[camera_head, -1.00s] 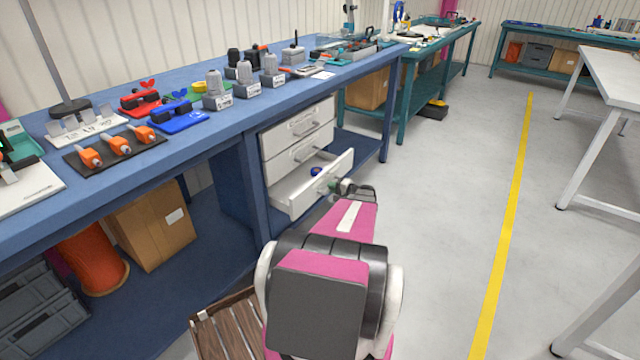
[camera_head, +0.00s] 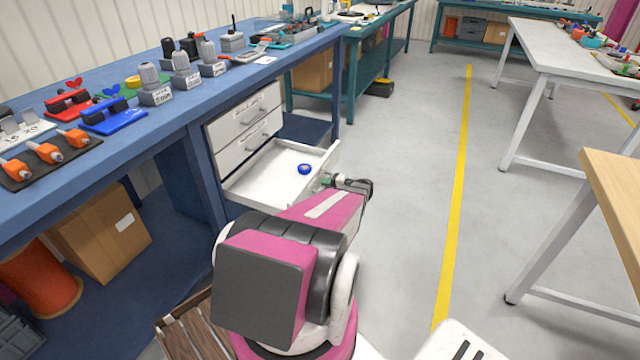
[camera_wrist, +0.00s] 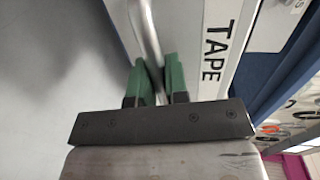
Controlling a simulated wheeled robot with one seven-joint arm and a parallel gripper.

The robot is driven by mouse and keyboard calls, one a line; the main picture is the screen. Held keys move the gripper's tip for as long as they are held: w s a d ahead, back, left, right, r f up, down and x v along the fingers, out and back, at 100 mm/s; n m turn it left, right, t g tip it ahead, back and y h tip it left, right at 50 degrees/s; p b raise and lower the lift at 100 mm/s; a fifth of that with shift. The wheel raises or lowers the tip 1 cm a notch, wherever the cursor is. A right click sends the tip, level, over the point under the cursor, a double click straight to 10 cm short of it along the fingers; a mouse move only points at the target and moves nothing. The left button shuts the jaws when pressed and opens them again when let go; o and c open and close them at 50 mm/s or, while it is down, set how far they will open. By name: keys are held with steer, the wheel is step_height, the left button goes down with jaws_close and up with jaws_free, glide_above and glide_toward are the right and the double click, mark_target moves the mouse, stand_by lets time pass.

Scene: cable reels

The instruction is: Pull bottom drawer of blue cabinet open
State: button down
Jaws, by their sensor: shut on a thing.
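The blue cabinet is a blue workbench (camera_head: 205,165) with a stack of white drawers under its top. The bottom drawer (camera_head: 255,180) stands well open, and a small blue round thing (camera_head: 304,169) lies inside it. My gripper (camera_head: 328,180) is at the front of this drawer, partly hidden behind my arm. In the wrist view its green fingers (camera_wrist: 158,78) are shut on the metal bar handle (camera_wrist: 146,35) of a white drawer front labelled TAPE (camera_wrist: 214,55). The two drawers above, including the middle drawer (camera_head: 245,145), are closed.
The grey floor to the right of the drawer is clear up to the yellow line (camera_head: 458,180). A white table (camera_head: 570,50) and a wooden-topped table (camera_head: 615,180) stand farther right. A cardboard box (camera_head: 100,230) and an orange reel (camera_head: 40,280) sit under the bench.

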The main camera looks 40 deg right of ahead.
steer(key=shift+s, duration=0.1)
stand_by(0.3)
steer(key=c, duration=1.1)
jaws_free()
steer(key=shift+c, duration=0.2)
steer(key=v, duration=1.1)
